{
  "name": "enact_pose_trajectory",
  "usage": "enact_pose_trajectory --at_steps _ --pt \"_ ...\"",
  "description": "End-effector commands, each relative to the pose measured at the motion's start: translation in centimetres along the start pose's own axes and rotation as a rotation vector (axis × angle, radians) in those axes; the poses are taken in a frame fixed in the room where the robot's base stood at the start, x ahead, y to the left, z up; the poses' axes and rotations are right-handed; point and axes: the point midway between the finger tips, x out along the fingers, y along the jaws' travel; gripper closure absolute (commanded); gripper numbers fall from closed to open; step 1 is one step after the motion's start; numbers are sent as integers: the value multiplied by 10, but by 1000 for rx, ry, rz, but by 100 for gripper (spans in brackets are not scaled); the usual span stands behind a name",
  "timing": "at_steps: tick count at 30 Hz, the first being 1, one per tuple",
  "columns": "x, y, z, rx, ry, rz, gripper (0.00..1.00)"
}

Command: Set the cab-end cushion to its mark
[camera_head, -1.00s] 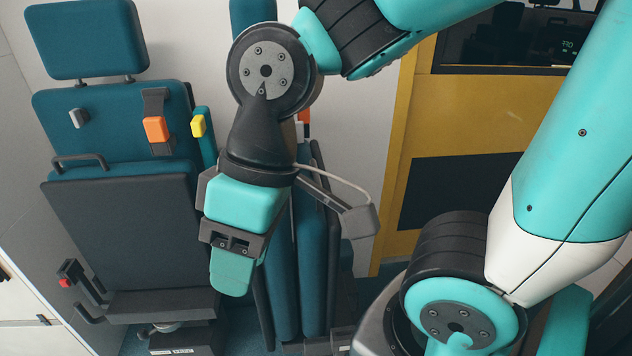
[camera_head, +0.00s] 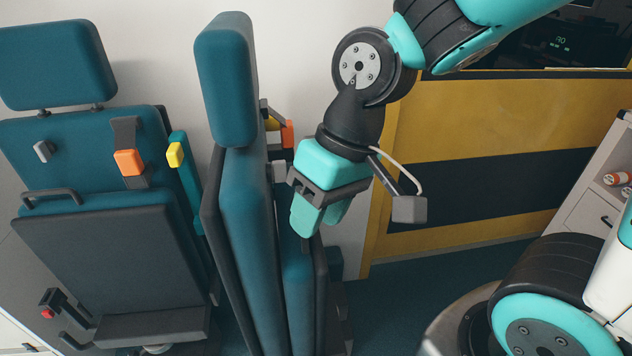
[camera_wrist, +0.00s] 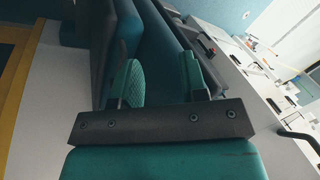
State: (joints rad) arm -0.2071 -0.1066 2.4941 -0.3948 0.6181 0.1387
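Two teal seats stand by the wall. The left seat (camera_head: 86,150) faces me, with its grey seat cushion (camera_head: 112,262) folded up against it. The middle seat (camera_head: 250,230) shows side-on, with a folded teal cushion (camera_head: 297,290) at its right side. I cannot tell which cushion is the cab-end one, and no mark is clear. My gripper (camera_head: 320,220) points down above and beside the folded cushion of the middle seat. In the wrist view its fingers (camera_wrist: 162,84) are apart, with teal padding beyond them. I cannot tell if the padding lies between the fingers.
A yellow and black partition (camera_head: 490,170) stands behind to the right. A white cabinet (camera_head: 590,205) with a shelf is at the far right. Blue floor (camera_head: 400,290) lies clear between the middle seat and the cabinet. Orange and yellow buckles (camera_head: 128,162) hang on the seats.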

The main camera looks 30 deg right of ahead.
Motion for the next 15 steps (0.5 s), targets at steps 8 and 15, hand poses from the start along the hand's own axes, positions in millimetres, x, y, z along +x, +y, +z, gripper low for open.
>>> enact_pose_trajectory --at_steps 8,15 --pt "-69 37 -67 417 11 88 60" --pt "-77 66 -85 602 29 140 60"
